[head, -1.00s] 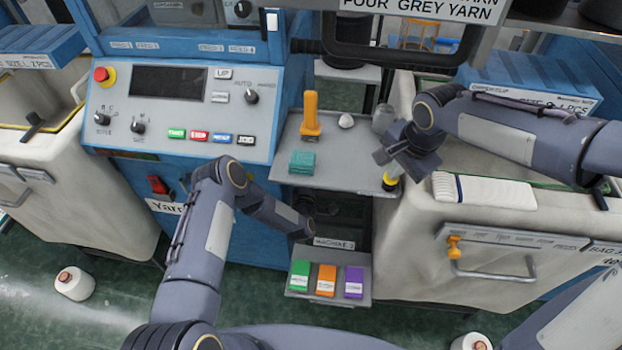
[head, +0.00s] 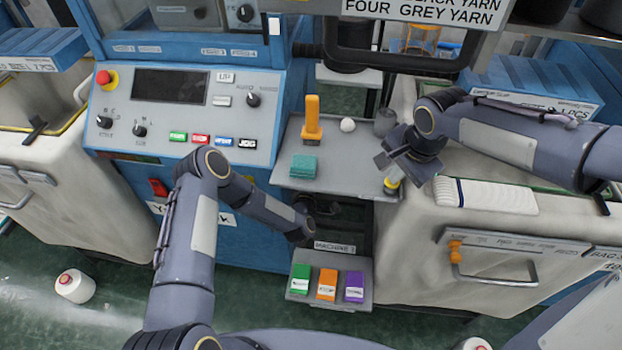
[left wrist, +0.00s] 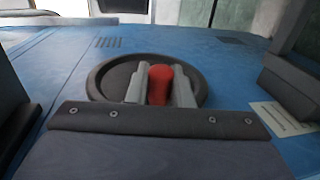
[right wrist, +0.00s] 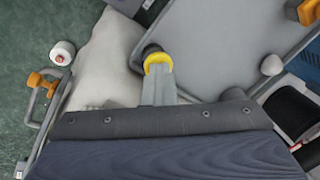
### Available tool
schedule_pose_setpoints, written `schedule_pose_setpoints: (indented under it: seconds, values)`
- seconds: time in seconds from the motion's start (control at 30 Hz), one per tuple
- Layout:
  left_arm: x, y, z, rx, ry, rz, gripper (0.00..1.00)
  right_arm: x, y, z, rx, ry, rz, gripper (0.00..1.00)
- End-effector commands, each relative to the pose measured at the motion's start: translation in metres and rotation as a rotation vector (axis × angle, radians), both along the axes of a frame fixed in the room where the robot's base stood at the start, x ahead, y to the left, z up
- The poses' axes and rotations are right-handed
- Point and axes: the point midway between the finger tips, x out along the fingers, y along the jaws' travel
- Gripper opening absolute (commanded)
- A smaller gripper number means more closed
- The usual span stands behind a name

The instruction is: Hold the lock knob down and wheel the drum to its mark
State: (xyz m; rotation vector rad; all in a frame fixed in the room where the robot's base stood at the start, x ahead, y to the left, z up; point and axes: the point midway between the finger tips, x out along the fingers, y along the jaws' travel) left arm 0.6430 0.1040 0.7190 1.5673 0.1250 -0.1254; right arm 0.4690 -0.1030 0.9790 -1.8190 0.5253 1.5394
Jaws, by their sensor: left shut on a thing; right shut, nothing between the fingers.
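In the left wrist view my left gripper (left wrist: 158,72) is shut on a red handle (left wrist: 160,88). The handle stands on a round black disc (left wrist: 108,77), likely the drum's wheel, set in a blue panel. In the head view the disc and handle cannot be made out beyond my left forearm. My right gripper (right wrist: 160,78) is shut and empty. Its fingertips are at a yellow-topped knob (right wrist: 158,58), seemingly touching it, beside the grey shelf. No mark is visible.
The grey shelf (head: 350,178) carries an orange upright piece (head: 312,120), a teal block (head: 303,167) and a white ball (head: 347,125). A control panel (head: 180,115) stands at left. A white bin (head: 420,265) stands at right. A lower tray (head: 330,300) holds coloured packs.

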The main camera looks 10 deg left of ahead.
Motion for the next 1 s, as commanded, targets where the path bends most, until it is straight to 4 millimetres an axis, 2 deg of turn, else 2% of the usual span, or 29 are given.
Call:
schedule_pose_setpoints:
  seconds: [0.03, 0.5, 0.53, 0.67, 1.0]
  values:
    - [0.0021, 0.0006, 0.0036, 0.000, -0.010, 0.002, 0.00, -0.0026, -0.0014, -0.0052, -0.006, 0.013, 0.000, 0.00]
    - [0.0018, 0.0006, 0.0042, 0.000, -0.009, 0.003, 0.00, -0.0026, -0.0015, -0.0052, -0.006, 0.014, -0.001, 0.00]
    - [0.0018, 0.0006, 0.0042, 0.000, -0.009, 0.002, 0.23, -0.0026, -0.0015, -0.0052, -0.006, 0.014, -0.001, 0.00]
    - [0.0012, 0.0004, 0.0030, -0.001, -0.006, 0.002, 0.40, -0.0026, -0.0015, -0.0052, -0.006, 0.014, -0.001, 0.00]
    - [-0.0033, 0.0002, 0.0015, 0.000, 0.000, 0.001, 0.40, -0.0025, -0.0016, -0.0052, -0.006, 0.014, -0.001, 0.00]
